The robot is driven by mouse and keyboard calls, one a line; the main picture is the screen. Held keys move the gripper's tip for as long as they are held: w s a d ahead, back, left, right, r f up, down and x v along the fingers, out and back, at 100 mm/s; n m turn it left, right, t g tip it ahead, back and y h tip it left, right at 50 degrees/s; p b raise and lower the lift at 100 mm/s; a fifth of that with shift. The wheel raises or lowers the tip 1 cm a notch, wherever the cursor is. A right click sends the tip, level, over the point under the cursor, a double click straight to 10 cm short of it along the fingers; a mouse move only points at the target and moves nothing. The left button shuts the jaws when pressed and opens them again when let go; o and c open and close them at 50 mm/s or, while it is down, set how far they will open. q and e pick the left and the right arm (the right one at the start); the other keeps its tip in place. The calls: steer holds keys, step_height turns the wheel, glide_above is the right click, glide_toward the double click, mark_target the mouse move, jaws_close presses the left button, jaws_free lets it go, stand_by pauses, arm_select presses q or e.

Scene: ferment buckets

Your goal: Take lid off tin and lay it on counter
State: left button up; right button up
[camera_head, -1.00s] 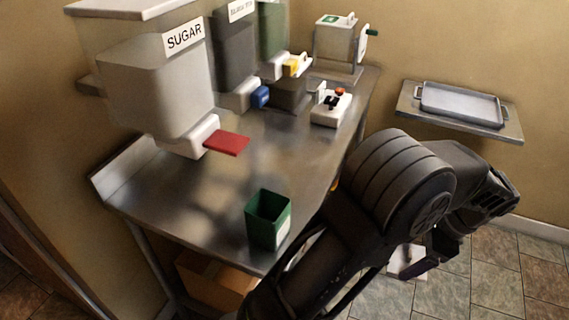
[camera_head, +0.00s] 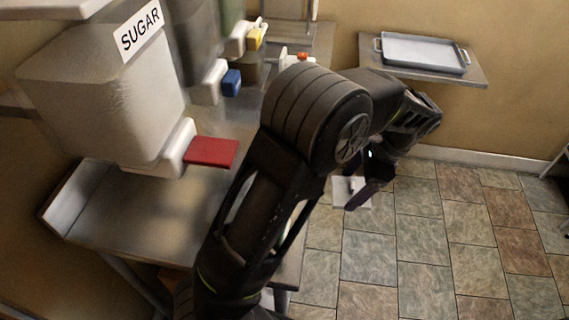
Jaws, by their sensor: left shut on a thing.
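My left gripper (camera_head: 371,182) is at the end of a dark arm that rises from the bottom of the view and bends right. It is past the counter's right edge, above the tiled floor. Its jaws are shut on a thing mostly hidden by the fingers. A pale flat square piece (camera_head: 346,195), which looks like the lid, shows beside the fingertips; the contact is not clear. The green tin is hidden behind my arm now. The steel counter (camera_head: 130,215) lies left of my arm. My right gripper is not in view.
A sugar dispenser (camera_head: 110,95) with a red tab (camera_head: 211,152) overhangs the counter. A blue tab (camera_head: 232,82) and a yellow tab (camera_head: 254,39) are behind it. A grey tray (camera_head: 425,52) lies on a wall shelf (camera_head: 477,77). Bare counter shows at the front left.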

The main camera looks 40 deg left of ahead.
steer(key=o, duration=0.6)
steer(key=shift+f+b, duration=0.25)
steer(key=shift+b, duration=0.05)
arm_select(q)
steer(key=a+r, duration=0.4)
steer(key=a, duration=0.6)
steer(key=a+r+m, duration=0.1)
steer(key=a+r, duration=0.2)
steer(key=a, duration=0.6)
steer(key=shift+s+a+r, duration=0.35)
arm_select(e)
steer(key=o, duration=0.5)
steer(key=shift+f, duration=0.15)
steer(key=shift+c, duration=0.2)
